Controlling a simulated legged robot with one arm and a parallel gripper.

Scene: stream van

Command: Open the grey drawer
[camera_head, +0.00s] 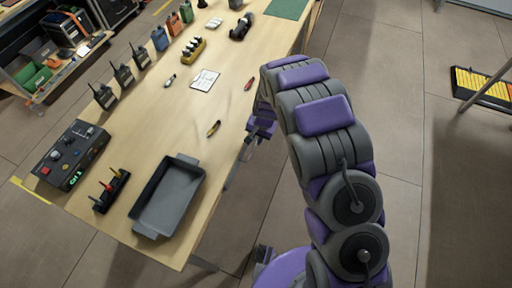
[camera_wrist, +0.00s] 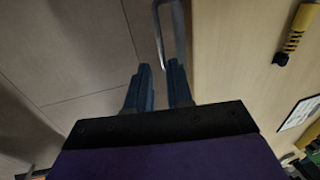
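My gripper (camera_wrist: 161,72) shows in the wrist view with its two blue-grey fingers apart and nothing held between them. A bent grey metal bar (camera_wrist: 158,30), which looks like a handle, lies just ahead of the fingertips beside the table edge. One leg of it ends near the gap between the tips; I cannot tell whether they touch. In the head view my arm reaches to the table's right edge, where the fingers are hard to make out. The front of the grey drawer is not clearly visible in either view.
The wooden table (camera_head: 215,110) holds a grey tray (camera_head: 168,196), a control box (camera_head: 70,157), several radios, a notepad (camera_head: 205,79) and small tools. A yellow-handled tool (camera_wrist: 297,30) lies near the edge in the wrist view.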

